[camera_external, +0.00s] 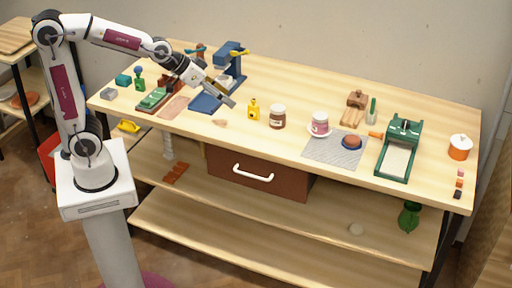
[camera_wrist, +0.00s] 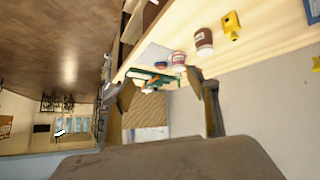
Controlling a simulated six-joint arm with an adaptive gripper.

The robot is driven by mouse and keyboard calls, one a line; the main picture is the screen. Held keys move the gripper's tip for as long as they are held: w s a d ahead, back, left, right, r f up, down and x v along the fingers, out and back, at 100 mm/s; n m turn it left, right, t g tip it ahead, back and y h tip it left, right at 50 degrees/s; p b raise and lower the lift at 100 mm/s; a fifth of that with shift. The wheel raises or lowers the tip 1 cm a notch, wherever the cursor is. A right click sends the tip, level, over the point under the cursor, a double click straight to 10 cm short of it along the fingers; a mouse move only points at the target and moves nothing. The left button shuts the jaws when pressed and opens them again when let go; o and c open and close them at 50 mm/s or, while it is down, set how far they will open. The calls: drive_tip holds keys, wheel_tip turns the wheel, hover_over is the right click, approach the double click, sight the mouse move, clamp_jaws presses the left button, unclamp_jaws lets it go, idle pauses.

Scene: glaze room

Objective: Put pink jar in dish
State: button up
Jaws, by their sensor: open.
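The jar also shows in the wrist view (camera_wrist: 178,58), near the bench edge. My gripper (camera_external: 228,100) is open and empty, above the back left of the bench by the blue clamp stand, well to the left of the jar. Its dark fingers show in the wrist view (camera_wrist: 207,92).
A brown jar (camera_external: 278,117) and a yellow bottle (camera_external: 253,109) stand between my gripper and the pink jar. A grey mat (camera_external: 330,153) carries a reddish round piece (camera_external: 351,142). A green press (camera_external: 402,132) and an orange pot (camera_external: 459,147) stand further right.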

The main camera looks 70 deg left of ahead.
drive_tip(key=s+a+f+g+y, duration=0.1)
drive_tip(key=s+a, duration=0.2)
drive_tip(key=s, duration=0.9)
drive_tip(key=s+a+f+g, duration=0.1)
drive_tip(key=s+a+g, duration=0.1)
drive_tip(key=s, duration=1)
drive_tip(key=shift+a+f+y, duration=0.2)
drive_tip(key=shift+a+y, duration=0.2)
drive_tip(key=shift+a, duration=0.15)
